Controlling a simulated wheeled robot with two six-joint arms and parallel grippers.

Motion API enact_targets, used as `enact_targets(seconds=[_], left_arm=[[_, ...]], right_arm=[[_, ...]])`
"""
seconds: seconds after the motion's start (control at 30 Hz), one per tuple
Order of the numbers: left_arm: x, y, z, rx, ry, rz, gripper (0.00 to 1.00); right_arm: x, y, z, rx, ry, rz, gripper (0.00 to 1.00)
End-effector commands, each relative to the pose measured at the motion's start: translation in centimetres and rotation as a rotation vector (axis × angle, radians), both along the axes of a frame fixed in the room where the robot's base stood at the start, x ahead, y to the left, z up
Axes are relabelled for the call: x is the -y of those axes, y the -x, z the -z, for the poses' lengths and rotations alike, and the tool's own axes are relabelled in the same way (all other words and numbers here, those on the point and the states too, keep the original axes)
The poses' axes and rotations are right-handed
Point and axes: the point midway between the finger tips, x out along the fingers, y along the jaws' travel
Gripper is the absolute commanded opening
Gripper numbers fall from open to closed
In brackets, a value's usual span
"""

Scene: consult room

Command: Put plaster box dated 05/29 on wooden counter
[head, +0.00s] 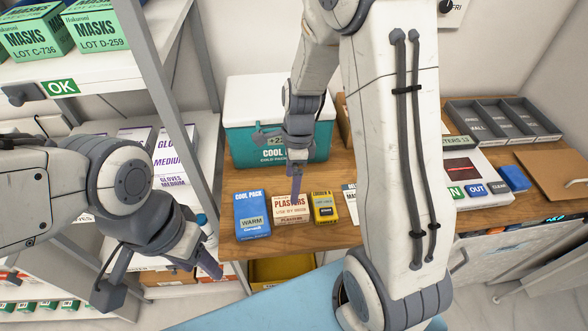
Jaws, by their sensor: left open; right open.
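A plaster box (290,210), cream with a red-brown PLASTERS label, lies on the wooden counter (243,247). Its use-by date is too small to read for certain. My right gripper (296,192) is open and points down directly over the box's back edge; contact cannot be told. A second box (349,192), white and lettered, is mostly hidden behind my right arm, and its kind cannot be told. My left gripper (165,280) is open and empty, left of the counter and in front of the shelves.
A blue cool pack box (252,222) and a yellow box (325,212) flank the plaster box closely. A teal cool box (250,148) stands behind. Grey trays (505,122) and a device with coloured tags are at right. Shelves with glove boxes (172,165) stand left.

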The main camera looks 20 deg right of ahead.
Motion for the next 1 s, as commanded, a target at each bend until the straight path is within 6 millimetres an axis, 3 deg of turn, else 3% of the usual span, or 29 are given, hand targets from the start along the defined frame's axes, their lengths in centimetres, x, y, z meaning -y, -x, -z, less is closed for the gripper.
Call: enact_targets(seconds=[0.1, 0.27, 0.37, 0.47, 0.6, 0.7, 0.9, 1.0], left_arm=[[0.0, 0.0, 0.3, 0.0, 0.0, 0.0, 0.5], [0.0, 0.0, 0.5, 0.0, 0.0, 0.0, 0.5], [0.0, 0.0, 0.5, 0.0, 0.0, 0.0, 0.5], [0.0, 0.0, 0.5, 0.0, 0.0, 0.0, 0.5], [0.0, 0.0, 0.5, 0.0, 0.0, 0.0, 0.5], [0.0, 0.0, 0.5, 0.0, 0.0, 0.0, 0.5], [0.0, 0.0, 0.5, 0.0, 0.0, 0.0, 0.5], [0.0, 0.0, 0.5, 0.0, 0.0, 0.0, 0.5]], right_arm=[[0.3, -0.3, -2.1, 0.006, 0.002, 0.001, 1.0], [0.4, -0.3, -3.7, 0.003, -0.001, -0.004, 1.0], [-0.6, 0.1, -4.6, 0.015, -0.003, -0.091, 1.0], [-3.3, 1.6, -6.2, 0.052, -0.01, -0.354, 1.0], [-8.4, 5.9, -8.9, 0.132, -0.03, -0.965, 1.0], [-11.1, 9.8, -10.3, 0.185, -0.045, -1.433, 1.0], [-13.2, 16.1, -11.7, 0.263, -0.071, -2.16, 1.0], [-13.4, 17.7, -11.8, 0.284, -0.077, -2.358, 1.0]])
